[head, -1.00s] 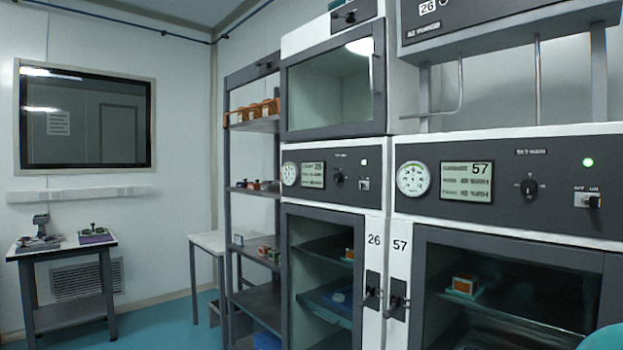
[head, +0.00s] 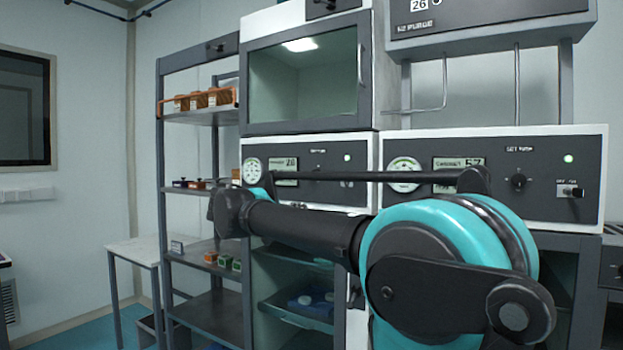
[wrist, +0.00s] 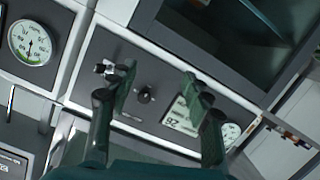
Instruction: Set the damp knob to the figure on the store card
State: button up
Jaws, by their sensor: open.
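In the wrist view, my gripper (wrist: 158,80) is open and empty, its two dark fingers spread in front of a tilted dark panel. A small black knob (wrist: 145,95) shows on that panel between the fingers; I cannot tell its setting or the gap to it. The same panel has a display (wrist: 181,117) and a round gauge (wrist: 230,133). In the head view, my arm hides the matching knob on the middle cabinet panel (head: 325,160). The right cabinet's knob (head: 518,180) is in the clear. No store card can be made out.
A larger gauge (wrist: 32,42) sits on the neighbouring panel in the wrist view. In the head view, an open shelf rack (head: 160,150) with small boxes stands left of the cabinets, and a pale side table (head: 130,248) stands beyond it. Toggle switches (head: 571,191) stick out of the panels.

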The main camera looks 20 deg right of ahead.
notch_tip(320, 180, up, 10)
jog(key=w+a+m+t+h, duration=0.1)
jog(key=w+a+t+h, duration=0.1)
jog(key=x, duration=1.7)
jog(key=shift+d+f, duration=0.15)
jog(key=shift+f, duration=0.05)
grip_shut()
